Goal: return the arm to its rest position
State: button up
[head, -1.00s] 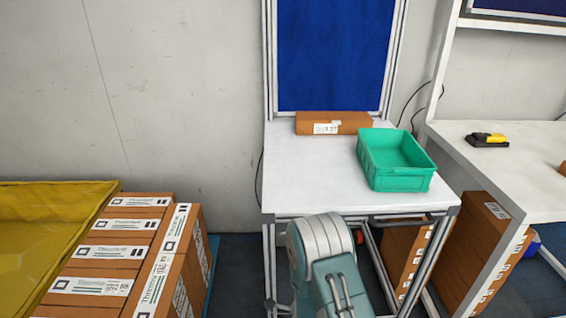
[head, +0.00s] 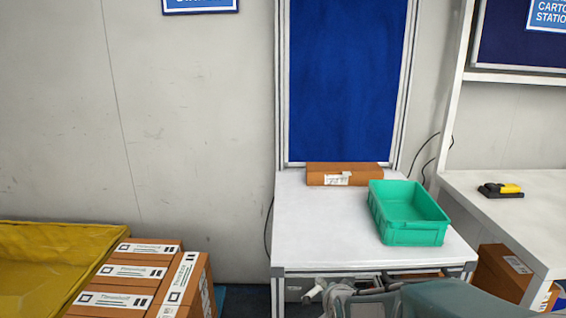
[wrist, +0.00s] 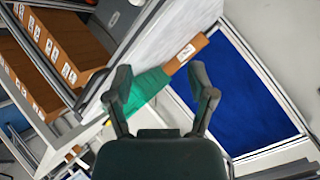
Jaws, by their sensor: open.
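My gripper (wrist: 162,88) shows in the wrist view with its two dark fingers spread apart and nothing between them. Behind the fingers lie the green bin, the white table and the blue panel, all tilted in that view. In the head view my arm fills the lower right edge, in front of the white table (head: 325,225). The gripper's fingertips cannot be made out clearly there. The green bin (head: 410,236) sits empty on the right of the table. A brown carton (head: 315,179) with a white label lies at the table's back edge, apart from the bin.
Stacked brown cartons (head: 135,272) and a yellow container (head: 35,265) stand at the left. A second table (head: 520,215) at the right holds a yellow and black device (head: 500,190). A blue panel (head: 345,85) rises behind the first table. The table's left half is clear.

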jog(key=s+d+r+n+g, duration=0.1)
jog(key=s+r+n+g, duration=0.1)
jog(key=s, duration=0.6)
jog(key=s+d+r+n+g, duration=0.1)
jog(key=s+r+n, duration=0.3)
jog(key=s, duration=0.5)
jog(key=s+d+r+n+g, duration=0.2)
jog(key=s+r+n, duration=0.1)
jog(key=s, duration=0.5)
jog(key=shift+s+d+g+h, duration=0.3)
jog(key=shift+s+d+h, duration=0.1)
